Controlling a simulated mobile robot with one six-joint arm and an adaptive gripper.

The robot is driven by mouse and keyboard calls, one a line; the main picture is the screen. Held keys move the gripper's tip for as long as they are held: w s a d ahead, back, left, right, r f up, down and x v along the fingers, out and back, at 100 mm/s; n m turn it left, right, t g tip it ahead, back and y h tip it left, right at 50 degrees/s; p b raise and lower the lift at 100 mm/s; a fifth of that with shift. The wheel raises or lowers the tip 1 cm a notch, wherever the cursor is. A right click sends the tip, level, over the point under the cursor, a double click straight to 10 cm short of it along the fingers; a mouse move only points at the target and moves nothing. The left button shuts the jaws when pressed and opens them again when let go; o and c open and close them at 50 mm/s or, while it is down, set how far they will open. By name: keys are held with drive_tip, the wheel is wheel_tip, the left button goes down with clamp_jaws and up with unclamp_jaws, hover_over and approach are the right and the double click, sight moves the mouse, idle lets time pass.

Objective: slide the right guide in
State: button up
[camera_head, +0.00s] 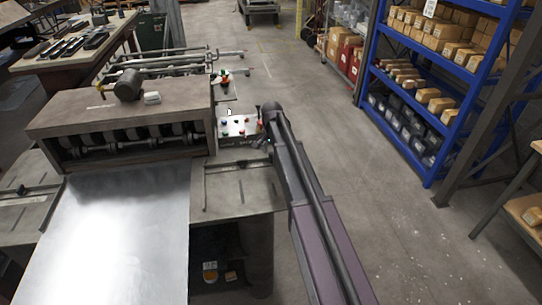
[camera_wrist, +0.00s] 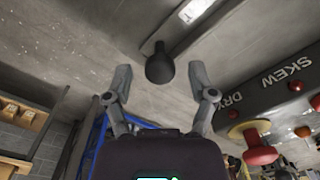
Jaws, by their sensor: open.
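On the grey right side table (camera_head: 245,195) in the head view, a thin dark bar (camera_head: 234,164) runs across the rear part, and I take it as part of the right guide. In the wrist view a round black knob (camera_wrist: 160,65) stands out from a grey metal surface, beside a pale strip. My gripper (camera_wrist: 160,80) is open, with one finger on each side of the knob's place in the picture. Neither finger visibly touches the knob, and the depth between them is unclear.
A control panel (camera_wrist: 275,95) marked SKEW and DRY, with red and yellow buttons, is close on the right. The roller machine (camera_head: 120,115) and a shiny metal sheet (camera_head: 120,235) lie left of my arm. Open floor (camera_head: 370,210) and blue shelves (camera_head: 440,80) are at right.

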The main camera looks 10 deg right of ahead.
idle(0.3)
clamp_jaws()
